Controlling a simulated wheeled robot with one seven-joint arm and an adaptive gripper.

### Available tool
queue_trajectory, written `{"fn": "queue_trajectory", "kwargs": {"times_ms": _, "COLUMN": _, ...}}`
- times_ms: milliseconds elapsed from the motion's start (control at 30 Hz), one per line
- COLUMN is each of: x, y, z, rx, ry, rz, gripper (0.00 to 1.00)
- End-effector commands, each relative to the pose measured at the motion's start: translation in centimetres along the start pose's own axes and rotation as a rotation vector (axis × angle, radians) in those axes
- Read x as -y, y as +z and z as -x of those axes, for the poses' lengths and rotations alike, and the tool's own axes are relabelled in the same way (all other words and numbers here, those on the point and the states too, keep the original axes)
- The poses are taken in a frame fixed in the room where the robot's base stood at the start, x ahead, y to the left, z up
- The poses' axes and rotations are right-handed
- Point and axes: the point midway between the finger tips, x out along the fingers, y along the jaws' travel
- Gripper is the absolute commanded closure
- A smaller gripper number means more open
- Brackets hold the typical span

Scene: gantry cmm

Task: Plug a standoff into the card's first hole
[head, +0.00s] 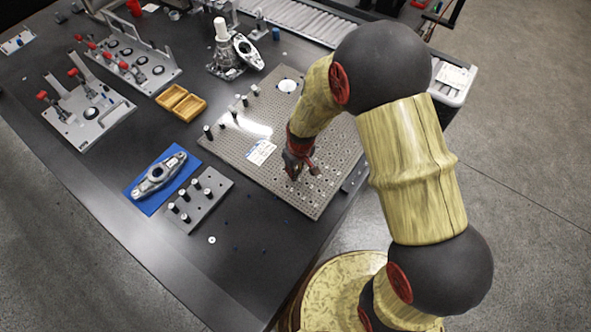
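A white printed card (261,152) lies on the large perforated plate (320,190) in the head view. Its print is too small to read, and I cannot make out which hole is its first. Dark standoffs with pale tops stand in a grey rack block (214,205) left of the plate's front corner; one standoff (196,183) is at its back. Several similar pegs, such as this one (208,131), stand along the plate's left side. My gripper (304,172) hangs over the plate, right of the card. Its fingers look spread, with nothing visible between them.
A metal part on a blue mat (146,203) lies left of the rack. A small ring (212,240) and tiny blue bits lie on the otherwise bare front table.

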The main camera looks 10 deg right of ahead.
Motion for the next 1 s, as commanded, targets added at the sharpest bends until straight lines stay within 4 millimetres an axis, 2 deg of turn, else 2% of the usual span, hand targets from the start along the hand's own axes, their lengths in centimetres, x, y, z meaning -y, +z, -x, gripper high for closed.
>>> {"fn": "queue_trajectory", "kwargs": {"times_ms": 200, "x": -0.01, "y": -0.02, "z": -0.07, "rx": -0.001, "ry": 0.0, "rz": 0.0, "gripper": 1.0}}
{"fn": "queue_trajectory", "kwargs": {"times_ms": 233, "x": -0.01, "y": -0.02, "z": -0.07, "rx": -0.001, "ry": 0.0, "rz": 0.0, "gripper": 0.83}}
{"fn": "queue_trajectory", "kwargs": {"times_ms": 567, "x": 0.0, "y": 0.01, "z": -0.09, "rx": 0.0, "ry": 0.0, "rz": 0.0, "gripper": 0.64}}
{"fn": "queue_trajectory", "kwargs": {"times_ms": 867, "x": 0.01, "y": 0.05, "z": -0.07, "rx": 0.001, "ry": 0.0, "rz": 0.0, "gripper": 0.63}}
{"fn": "queue_trajectory", "kwargs": {"times_ms": 1000, "x": -0.01, "y": -0.03, "z": 0.82, "rx": -0.001, "ry": 0.0, "rz": 0.0, "gripper": 0.63}}
